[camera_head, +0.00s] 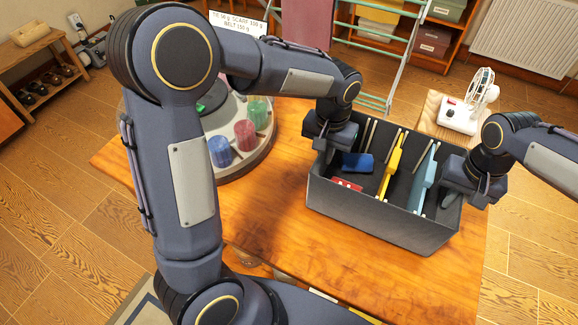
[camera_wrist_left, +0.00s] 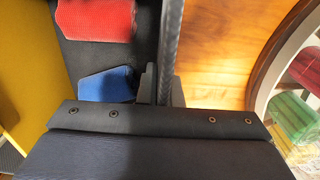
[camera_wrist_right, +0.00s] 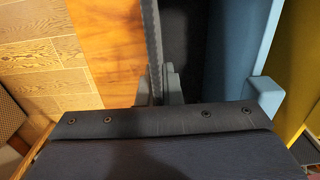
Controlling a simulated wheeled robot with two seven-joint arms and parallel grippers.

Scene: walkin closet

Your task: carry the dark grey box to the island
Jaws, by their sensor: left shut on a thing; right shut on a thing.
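The dark grey box (camera_head: 375,224) is an open bin on or just above the wooden island top (camera_head: 280,245), at its right side; I cannot tell if it touches. Inside are a blue item (camera_head: 357,163), a red item (camera_head: 346,185), a yellow divider-like piece (camera_head: 391,165) and a light blue one (camera_head: 425,180). My left gripper (camera_head: 325,150) is shut on the box's left wall, which also shows in the left wrist view (camera_wrist_left: 170,40). My right gripper (camera_head: 468,190) is shut on the right wall, seen in the right wrist view (camera_wrist_right: 152,45).
A round tray (camera_head: 262,150) with coloured cups stands left of the box, partly behind my left arm. A drying rack (camera_head: 375,65) is behind. Bare wood lies in front of the tray.

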